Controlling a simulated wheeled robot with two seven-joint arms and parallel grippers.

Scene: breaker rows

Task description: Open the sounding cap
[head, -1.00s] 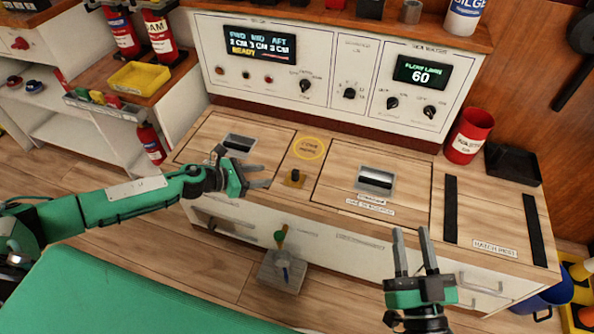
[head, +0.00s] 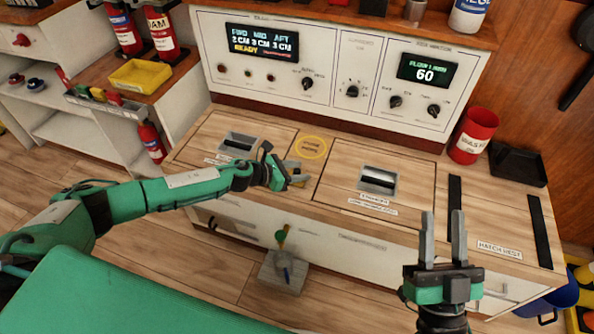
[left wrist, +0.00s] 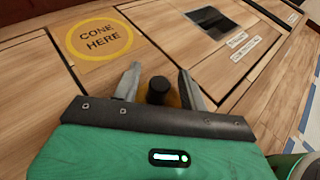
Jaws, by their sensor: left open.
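The sounding cap, a small black knob on a brass-coloured base, shows in the left wrist view (left wrist: 158,90). It stands between the two fingers of my left gripper (left wrist: 160,88), which are open with a gap on each side of the knob. In the head view my left gripper (head: 293,176) is over the cap's place on the wooden counter top and mostly hides it. My right gripper (head: 443,228) is open and empty at the counter's front right, fingers pointing up in the picture.
A yellow "CONE HERE" ring (head: 310,147) is marked just behind the cap. Hatches with recessed handles (head: 378,180) lie on both sides. A control panel (head: 345,75) stands behind. A red bin (head: 473,135) and black tray (head: 517,163) are at the right.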

